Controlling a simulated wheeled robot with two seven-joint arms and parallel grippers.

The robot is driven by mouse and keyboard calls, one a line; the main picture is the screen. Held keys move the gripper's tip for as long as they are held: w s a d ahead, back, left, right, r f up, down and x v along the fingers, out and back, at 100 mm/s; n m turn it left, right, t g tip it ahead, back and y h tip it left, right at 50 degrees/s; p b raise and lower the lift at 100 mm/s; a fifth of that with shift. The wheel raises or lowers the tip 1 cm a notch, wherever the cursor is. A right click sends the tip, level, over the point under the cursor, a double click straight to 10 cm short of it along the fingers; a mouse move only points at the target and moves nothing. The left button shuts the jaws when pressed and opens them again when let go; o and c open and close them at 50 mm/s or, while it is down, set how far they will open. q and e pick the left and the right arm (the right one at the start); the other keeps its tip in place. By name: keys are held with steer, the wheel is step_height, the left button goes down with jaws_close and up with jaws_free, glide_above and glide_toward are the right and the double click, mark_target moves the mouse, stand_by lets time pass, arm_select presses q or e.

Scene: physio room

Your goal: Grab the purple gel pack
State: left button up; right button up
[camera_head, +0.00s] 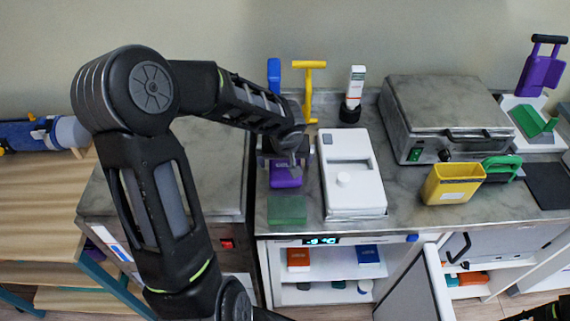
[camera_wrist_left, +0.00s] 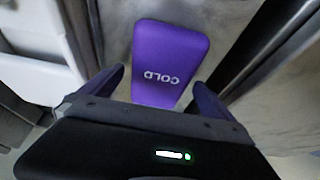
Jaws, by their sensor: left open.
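The purple gel pack (camera_head: 286,177) lies on the grey counter, partly covered by my left gripper (camera_head: 283,158) in the head view. In the left wrist view the gel pack (camera_wrist_left: 170,60) shows the word COLD, upside down. My left gripper (camera_wrist_left: 158,82) is open there, with one finger on each side of the pack's near end. I cannot tell whether the fingers touch it.
A green pad (camera_head: 287,210) lies just in front of the gel pack. A white device (camera_head: 351,172) stands close on its right. Behind are a yellow T-handled thing (camera_head: 309,92) and a white-and-black bottle (camera_head: 353,95). An open cooler (camera_head: 330,265) is below.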

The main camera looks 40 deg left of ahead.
arm_select(q)
steer(key=shift+c, duration=0.2)
steer(key=c, duration=1.7)
